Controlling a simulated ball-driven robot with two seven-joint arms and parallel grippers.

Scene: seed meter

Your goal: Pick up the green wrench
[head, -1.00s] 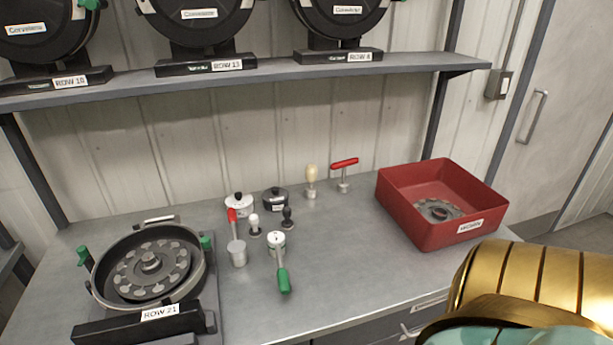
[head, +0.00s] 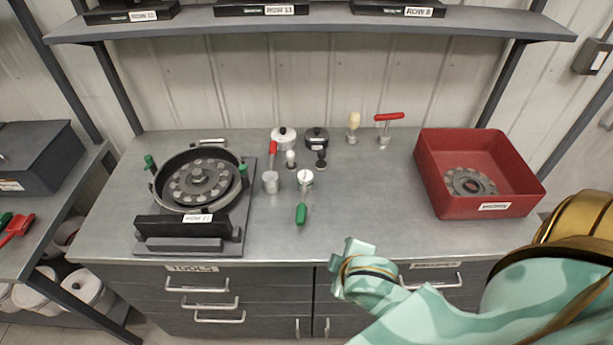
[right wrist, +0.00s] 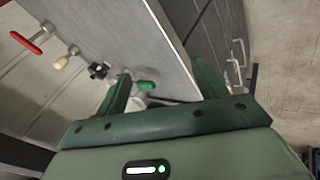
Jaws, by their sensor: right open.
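The green-handled tool (head: 301,213), which I take as the green wrench, is on the grey bench right of the seed meter. Its handle points toward the front edge, and its other end is at a small white-topped metal cup (head: 305,180). In the right wrist view its green handle (right wrist: 147,86) shows beyond and between my fingers. My right gripper (right wrist: 163,88) is open and empty, apart from the handle. In the head view my right arm comes in at the lower right; its fingers cannot be made out. My left gripper is not in view.
The seed meter (head: 163,183) stands on the left. A red-handled tool (head: 272,155), small pots, a cream-handled tool (head: 353,123) and a red T-handle (head: 389,117) stand close by. A red bin (head: 470,205) is at the right. A shelf (head: 330,28) overhangs the back. Bench before the bin is clear.

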